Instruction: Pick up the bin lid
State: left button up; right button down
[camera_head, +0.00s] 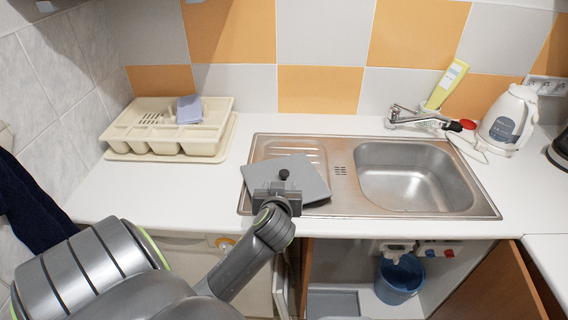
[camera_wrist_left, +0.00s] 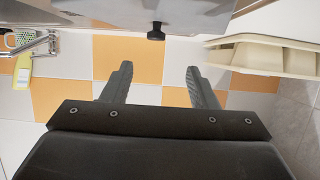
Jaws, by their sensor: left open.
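The bin lid (camera_head: 310,178) is a flat grey square plate with a small black knob (camera_head: 284,174). It lies over the drainer side of the steel sink. My left gripper (camera_head: 277,193) is at the lid's near side, just in front of the knob. In the left wrist view the lid (camera_wrist_left: 115,14) fills the top middle, with its knob (camera_wrist_left: 156,32) hanging downward in the picture. The open fingers of my left gripper (camera_wrist_left: 158,78) are spread on either side of the knob's line, with nothing between them. My right gripper is not in view.
The sink bowl (camera_head: 412,180) is right of the lid, with a tap (camera_head: 405,117) behind it. A cream dish rack (camera_head: 170,128) stands back left. A white kettle (camera_head: 508,120) is at the right. A blue bucket (camera_head: 399,280) sits in the open cabinet below.

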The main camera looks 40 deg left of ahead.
aim_at(284, 173)
pick_arm(q)
jog(key=p+x, duration=0.1)
jog(key=x, duration=0.5)
jog(key=shift+w+f, duration=0.1)
jog(key=shift+d+p+x, duration=0.25)
jog(key=shift+p+x, duration=0.5)
jog(key=shift+x, duration=1.45)
jog(key=shift+w+a+f, duration=0.3)
jog(key=shift+w+f, duration=0.05)
jog(key=shift+w, duration=0.1)
jog(key=c, duration=1.1)
